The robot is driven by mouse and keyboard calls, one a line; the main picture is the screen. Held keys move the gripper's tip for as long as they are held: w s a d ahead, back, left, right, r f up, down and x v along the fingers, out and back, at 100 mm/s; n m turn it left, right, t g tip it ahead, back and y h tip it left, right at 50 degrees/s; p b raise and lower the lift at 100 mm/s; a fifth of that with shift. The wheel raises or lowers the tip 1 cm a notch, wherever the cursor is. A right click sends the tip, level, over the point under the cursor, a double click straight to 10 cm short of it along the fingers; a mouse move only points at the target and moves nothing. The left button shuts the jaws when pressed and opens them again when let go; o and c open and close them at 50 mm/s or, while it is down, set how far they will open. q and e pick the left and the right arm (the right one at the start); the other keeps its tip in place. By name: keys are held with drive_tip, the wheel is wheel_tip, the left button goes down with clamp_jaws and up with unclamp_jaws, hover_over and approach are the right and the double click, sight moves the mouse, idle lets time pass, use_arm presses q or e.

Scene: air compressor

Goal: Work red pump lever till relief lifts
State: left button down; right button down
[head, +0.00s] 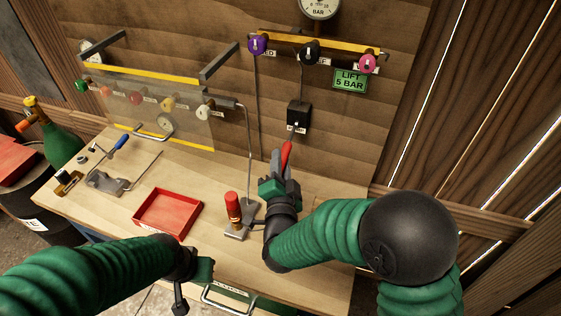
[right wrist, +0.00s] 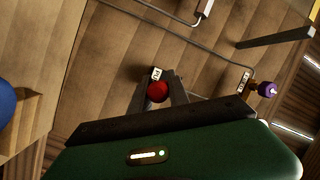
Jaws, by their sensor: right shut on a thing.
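The red lever grip (head: 286,156) stands up, tilted, at the front of the plywood board. My right gripper (head: 282,172) is shut on it. In the right wrist view the red rounded end of the lever (right wrist: 158,91) sits between my two dark fingers. A pump with a red cylinder (head: 233,208) on a grey base stands on the bench, left of my right wrist. A gauge (head: 319,7) is cut off at the top. My left gripper (head: 194,272) hangs near the bench's front edge, its jaws unclear.
A green "LIFT 5 BAR" sign (head: 350,80) hangs below the pink knob (head: 367,64). Purple (head: 257,44) and black (head: 309,52) knobs line the yellow rail. An empty-looking red tray (head: 167,213) and a blue-handled tool (head: 119,144) lie on the bench at left.

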sight(284, 150)
idle(0.4)
drive_tip(key=shift+r+p, duration=0.3)
drive_tip(key=shift+p, duration=0.3)
wheel_tip(284, 150, up, 6)
drive_tip(key=g+p, duration=0.1)
drive_tip(key=p, duration=0.3)
drive_tip(key=m+g+p, duration=0.1)
drive_tip(key=g+p, duration=0.1)
drive_tip(key=p, duration=0.3)
drive_tip(key=g+p, duration=0.1)
drive_tip(key=p, duration=0.3)
drive_tip(key=shift+r+g, duration=0.25)
drive_tip(key=shift+g, duration=0.15)
drive_tip(key=r+g+p, duration=0.1)
drive_tip(key=p, duration=0.3)
drive_tip(key=w+r+m+g+p, duration=0.1)
drive_tip(key=g+p, duration=0.1)
drive_tip(key=p, duration=0.3)
drive_tip(key=r+g+y+p, duration=0.1)
drive_tip(key=p, duration=0.3)
drive_tip(key=shift+w+d+r+p, duration=0.35)
drive_tip(key=shift+w+d, duration=0.05)
drive_tip(key=shift+w+f+g+p, duration=0.15)
drive_tip(key=shift+g+p, duration=0.25)
drive_tip(key=shift+p, duration=0.3)
drive_tip(key=shift+m, duration=0.3)
